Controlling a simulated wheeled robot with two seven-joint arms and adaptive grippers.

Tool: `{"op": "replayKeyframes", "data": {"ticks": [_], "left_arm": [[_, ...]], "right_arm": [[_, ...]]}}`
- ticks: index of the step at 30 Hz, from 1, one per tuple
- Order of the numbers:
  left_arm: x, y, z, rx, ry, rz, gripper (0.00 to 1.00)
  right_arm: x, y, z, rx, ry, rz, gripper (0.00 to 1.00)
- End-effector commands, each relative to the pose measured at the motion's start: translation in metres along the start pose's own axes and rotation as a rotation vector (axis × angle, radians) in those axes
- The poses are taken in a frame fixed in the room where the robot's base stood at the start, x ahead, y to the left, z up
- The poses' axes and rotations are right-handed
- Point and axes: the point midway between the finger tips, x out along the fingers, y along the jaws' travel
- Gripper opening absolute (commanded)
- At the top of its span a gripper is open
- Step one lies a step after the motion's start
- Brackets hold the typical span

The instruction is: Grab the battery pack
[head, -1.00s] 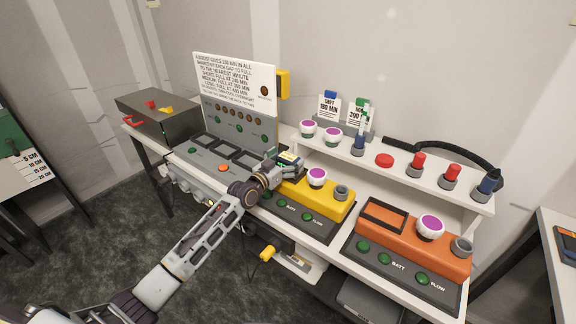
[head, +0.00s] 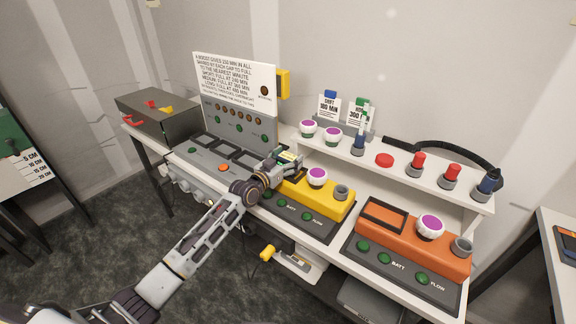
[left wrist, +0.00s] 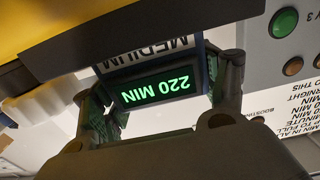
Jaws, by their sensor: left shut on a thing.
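The battery pack (left wrist: 157,88) has a green lit display reading "220 MIN" and a white label reading "MEDIUM". It fills the middle of the left wrist view, upside down there. In the head view the pack (head: 291,156) shows only as a small piece between the fingers of my left gripper (head: 284,162), at the left end of the yellow unit (head: 322,197). The gripper is shut on the pack, with one finger on each side of it. Whether the pack still touches the unit is hidden by the gripper. My right gripper is not in view.
An orange unit (head: 400,240) with an empty dark-framed slot stands to the right. A shelf (head: 470,199) behind holds several knobs and red and blue parts. A panel with printed text (head: 234,78) stands behind dark square bays (head: 222,155) on the left.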

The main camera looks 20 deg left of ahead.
Motion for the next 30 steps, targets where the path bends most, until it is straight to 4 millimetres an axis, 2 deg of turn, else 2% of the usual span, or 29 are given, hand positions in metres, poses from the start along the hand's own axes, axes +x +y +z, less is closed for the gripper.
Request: {"op": "replayKeyframes", "data": {"ticks": [1,5,17,23,30], "left_arm": [[0.000,0.000,0.000,0.000,0.000,0.000,0.46],[0.000,-0.001,-0.002,0.001,0.004,-0.001,0.30],[0.000,-0.001,-0.008,0.001,0.006,-0.001,0.30],[0.000,0.000,-0.027,0.000,0.007,0.000,0.30],[0.000,0.000,-0.062,0.002,0.008,0.000,0.30]], "right_arm": [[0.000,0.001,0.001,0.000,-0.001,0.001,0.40],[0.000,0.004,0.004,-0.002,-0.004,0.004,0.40],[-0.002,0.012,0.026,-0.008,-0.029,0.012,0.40],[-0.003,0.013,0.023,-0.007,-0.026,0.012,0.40],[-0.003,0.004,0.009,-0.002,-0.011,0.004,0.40]]}}
